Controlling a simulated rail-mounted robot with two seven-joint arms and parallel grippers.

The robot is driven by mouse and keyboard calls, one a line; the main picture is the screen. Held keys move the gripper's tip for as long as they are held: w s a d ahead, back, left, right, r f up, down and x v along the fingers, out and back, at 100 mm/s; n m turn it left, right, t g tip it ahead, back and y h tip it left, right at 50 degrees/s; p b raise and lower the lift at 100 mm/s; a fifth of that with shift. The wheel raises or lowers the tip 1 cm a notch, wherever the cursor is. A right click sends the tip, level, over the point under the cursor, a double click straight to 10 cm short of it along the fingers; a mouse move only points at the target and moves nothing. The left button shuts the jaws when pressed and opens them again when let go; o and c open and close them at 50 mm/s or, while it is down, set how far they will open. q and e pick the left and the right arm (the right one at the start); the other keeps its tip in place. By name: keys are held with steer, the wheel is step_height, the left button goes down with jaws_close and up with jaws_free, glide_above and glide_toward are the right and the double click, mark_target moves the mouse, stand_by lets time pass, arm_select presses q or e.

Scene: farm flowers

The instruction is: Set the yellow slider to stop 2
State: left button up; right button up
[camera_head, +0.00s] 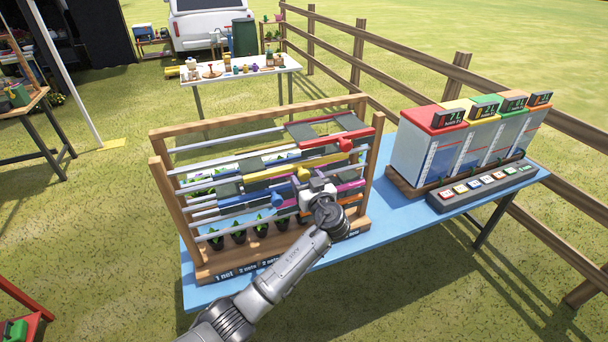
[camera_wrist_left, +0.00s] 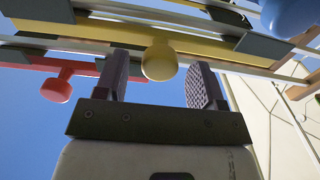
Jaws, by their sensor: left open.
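The yellow slider (camera_head: 288,171) is a bar with a round knob, on a rail of the wooden rack (camera_head: 160,183) on the blue table. In the left wrist view its yellow knob (camera_wrist_left: 159,61) appears between the fingers. My left gripper (camera_head: 314,188) is in front of the rack and is open. In the left wrist view its fingers (camera_wrist_left: 158,80) stand apart, one on each side of the knob, with no clear contact. The gripper hides part of the rack. I cannot read any stop marks for the yellow slider. My right gripper is not in view.
A red slider (camera_head: 336,142) sits above the yellow one and a blue knob (camera_head: 277,200) sits below left. Potted plants (camera_head: 238,234) stand inside the rack. A box unit with displays (camera_head: 460,150) and a button panel (camera_head: 485,186) stand right. Blue table (camera_head: 393,235) is free between them.

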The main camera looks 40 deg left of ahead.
arm_select(q)
steer(key=shift+x, duration=1.05)
steer(key=shift+c, duration=0.4)
jaws_close()
